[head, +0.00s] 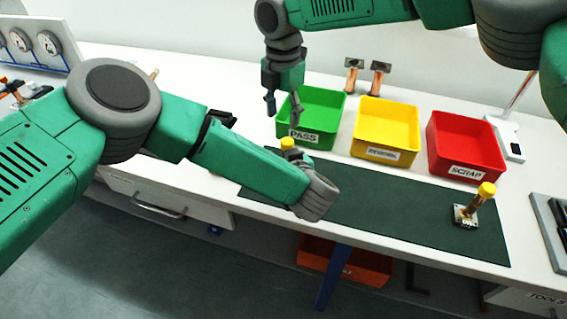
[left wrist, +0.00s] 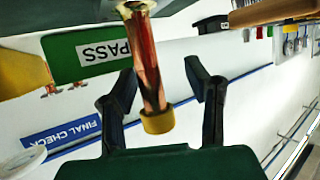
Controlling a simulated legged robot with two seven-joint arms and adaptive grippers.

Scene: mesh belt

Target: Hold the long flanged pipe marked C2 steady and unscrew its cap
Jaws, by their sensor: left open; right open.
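A copper pipe (left wrist: 147,62) with a yellow cap (left wrist: 158,119) lies between the two fingers of my left gripper (left wrist: 160,75) in the left wrist view. The gripper is open, with gaps beside the pipe. My right gripper (head: 283,108) is open and empty, pointing down above that cap, in front of the green bin. Another capped pipe (head: 479,202) leans on a square flange at the mat's right end. I cannot read C2 on either pipe.
Green PASS (head: 325,101), yellow (head: 372,152) and red SCRAP (head: 489,172) bins line the back of the dark mat (head: 390,215). Two flanged copper pipes (head: 351,80) stand behind them. The middle of the mat is clear. Gauges (head: 47,42) stand at far left.

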